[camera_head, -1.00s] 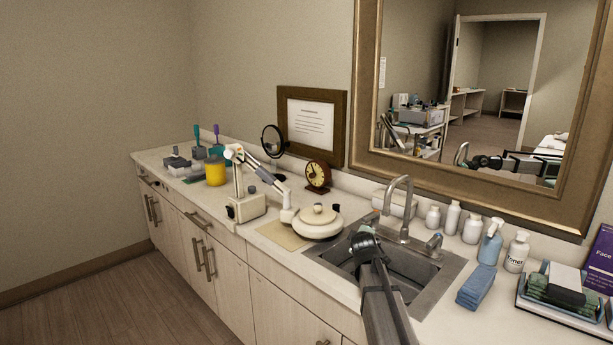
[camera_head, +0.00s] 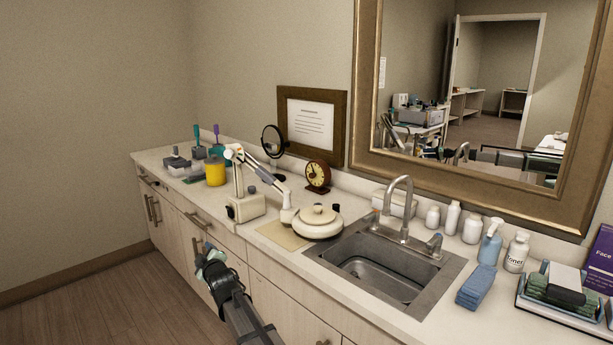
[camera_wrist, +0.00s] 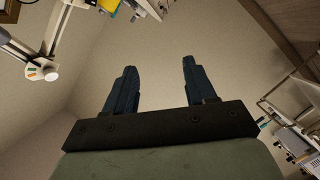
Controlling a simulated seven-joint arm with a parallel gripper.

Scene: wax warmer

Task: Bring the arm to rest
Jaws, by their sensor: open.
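My gripper (camera_head: 208,256) hangs in front of the cabinet doors, below the counter's front edge, in the head view. In the wrist view its two dark fingers (camera_wrist: 155,85) stand wide apart with nothing between them. The wax warmer (camera_head: 318,224), cream with its lid on, sits on the counter left of the sink. My gripper is apart from it, lower and to the left.
The white counter (camera_head: 450,307) holds a sink (camera_head: 375,270) with a tall faucet (camera_head: 402,205), a jointed lamp (camera_head: 246,207), a clock (camera_head: 318,176), several bottles and folded blue cloths (camera_head: 477,287). Cabinet handles (camera_head: 200,255) stick out near my gripper. The floor at left is clear.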

